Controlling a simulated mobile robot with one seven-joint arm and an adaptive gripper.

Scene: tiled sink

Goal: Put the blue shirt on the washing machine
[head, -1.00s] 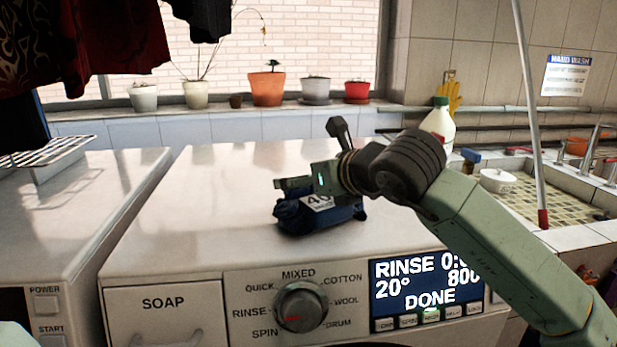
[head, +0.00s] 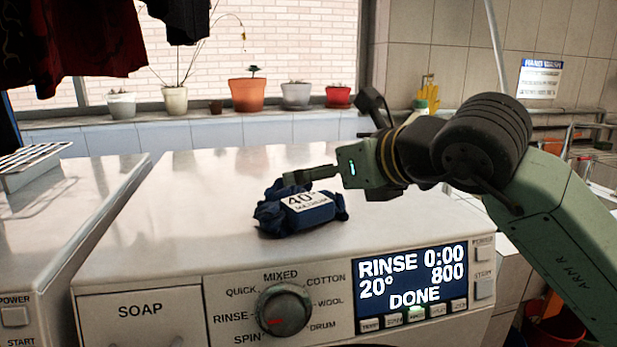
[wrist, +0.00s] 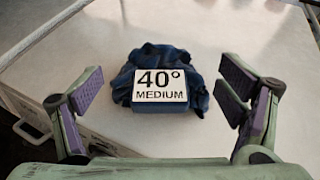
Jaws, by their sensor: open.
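The blue shirt (head: 278,212) is a dark blue crumpled bundle with a white label reading "40° MEDIUM". It lies on the top of the washing machine (head: 190,215), near its front edge above the dial. In the wrist view the shirt (wrist: 195,92) lies ahead, between my spread fingers and apart from both. My gripper (head: 300,178) is open and empty, just above and behind the shirt in the head view. Both fingers with purple pads show in the wrist view (wrist: 162,92).
A second machine (head: 75,215) with a wire rack (head: 30,165) stands at the left. Potted plants (head: 247,93) line the window sill behind. Dark clothes (head: 75,45) hang at the upper left. The machine top around the shirt is clear.

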